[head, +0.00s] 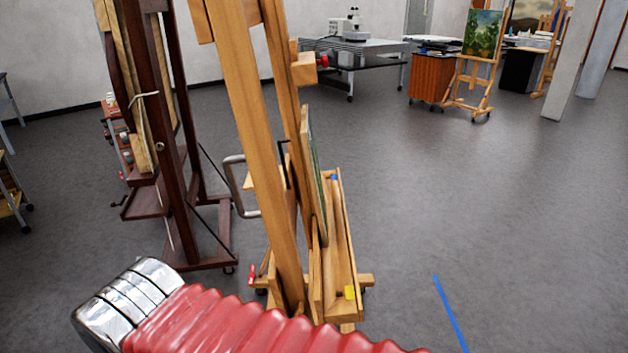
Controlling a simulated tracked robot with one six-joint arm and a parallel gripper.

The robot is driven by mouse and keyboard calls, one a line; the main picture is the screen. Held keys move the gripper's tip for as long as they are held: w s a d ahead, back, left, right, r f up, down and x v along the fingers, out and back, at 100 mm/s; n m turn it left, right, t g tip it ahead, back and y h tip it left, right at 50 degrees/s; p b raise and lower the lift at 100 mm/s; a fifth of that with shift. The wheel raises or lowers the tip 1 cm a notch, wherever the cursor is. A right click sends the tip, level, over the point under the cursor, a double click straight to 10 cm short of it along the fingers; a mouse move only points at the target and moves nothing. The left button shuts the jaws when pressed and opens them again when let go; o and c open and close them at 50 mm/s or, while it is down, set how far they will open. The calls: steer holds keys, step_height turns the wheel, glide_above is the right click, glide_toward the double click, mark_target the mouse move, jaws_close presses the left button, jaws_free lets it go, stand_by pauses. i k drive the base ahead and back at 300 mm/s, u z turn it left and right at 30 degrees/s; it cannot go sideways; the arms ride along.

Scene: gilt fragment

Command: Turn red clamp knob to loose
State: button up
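A small red knob (323,61) shows in the head view, on the right side of a wooden block on the near light-wood easel (250,120). It is too small to tell which way it is turned. A second small red part (252,274) sits low on the left of the same easel, by its base. My arm's red ribbed sleeve and chrome end cross the bottom of the view, in front of the easel's base. My gripper's fingers are not seen.
A dark-wood easel (165,150) stands close on the left. A bent metal handle (236,188) sticks out between the easels. The grey floor (460,200) to the right is open, with a blue tape strip (450,312). A microscope table (375,48) stands behind.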

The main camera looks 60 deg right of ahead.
mark_target(323, 61)
steer(key=k, duration=1.5)
steer(key=z, duration=1.4)
steer(key=i, duration=1.05)
steer(key=z, duration=0.05)
